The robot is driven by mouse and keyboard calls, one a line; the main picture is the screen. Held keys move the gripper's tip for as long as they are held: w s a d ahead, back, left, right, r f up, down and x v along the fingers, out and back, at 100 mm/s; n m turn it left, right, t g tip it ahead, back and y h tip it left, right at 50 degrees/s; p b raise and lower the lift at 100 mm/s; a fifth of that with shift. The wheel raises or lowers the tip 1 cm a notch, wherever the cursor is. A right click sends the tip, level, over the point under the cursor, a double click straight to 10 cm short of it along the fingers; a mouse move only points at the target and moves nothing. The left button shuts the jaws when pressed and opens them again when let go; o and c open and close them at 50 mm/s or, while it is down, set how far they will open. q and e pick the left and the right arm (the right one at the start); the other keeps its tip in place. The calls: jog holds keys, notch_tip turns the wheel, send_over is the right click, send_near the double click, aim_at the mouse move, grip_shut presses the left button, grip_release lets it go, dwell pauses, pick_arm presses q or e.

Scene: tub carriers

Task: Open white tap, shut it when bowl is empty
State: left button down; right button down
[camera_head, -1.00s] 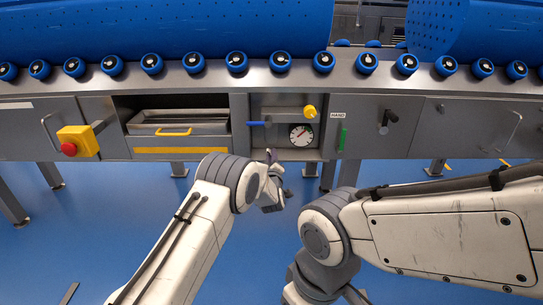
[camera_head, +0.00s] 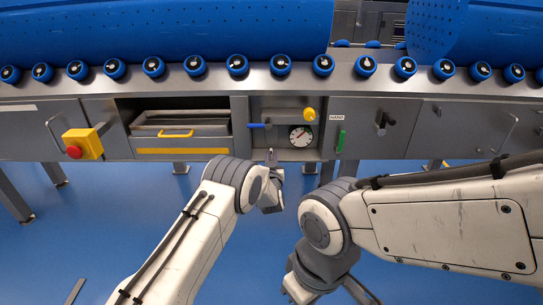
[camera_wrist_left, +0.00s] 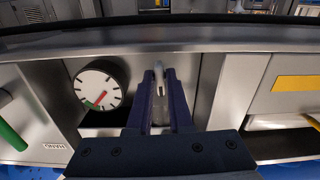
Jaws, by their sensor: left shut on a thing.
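My left gripper (camera_wrist_left: 160,86) is shut on a small pale handle (camera_wrist_left: 160,66), which looks like the white tap. The handle stands between the two dark fingertips in the left wrist view, beneath the steel ledge and beside the dial. In the head view the gripper (camera_head: 270,157) is at the lower edge of the open panel recess, mostly hidden by my own wrist. I cannot tell how far the tap is turned. No bowl can be made out in either view. My right arm is in view, but its gripper is not.
The recess holds a round dial (camera_head: 301,136), a yellow knob (camera_head: 310,114) and a blue lever (camera_head: 258,125). A green handle (camera_head: 341,141) is to the right. A drawer with a yellow handle (camera_head: 176,133) and a red-and-yellow stop button (camera_head: 80,145) are to the left.

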pick_arm(q)
jog(key=shift+f+m, duration=0.1)
jog(key=shift+m, duration=0.3)
jog(key=c, duration=1.1)
grip_release()
jog(key=shift+s, duration=0.1)
jog(key=s+p, duration=0.4)
jog(key=s, duration=0.6)
jog(key=shift+s+p, duration=0.2)
jog(key=shift+p, duration=0.1)
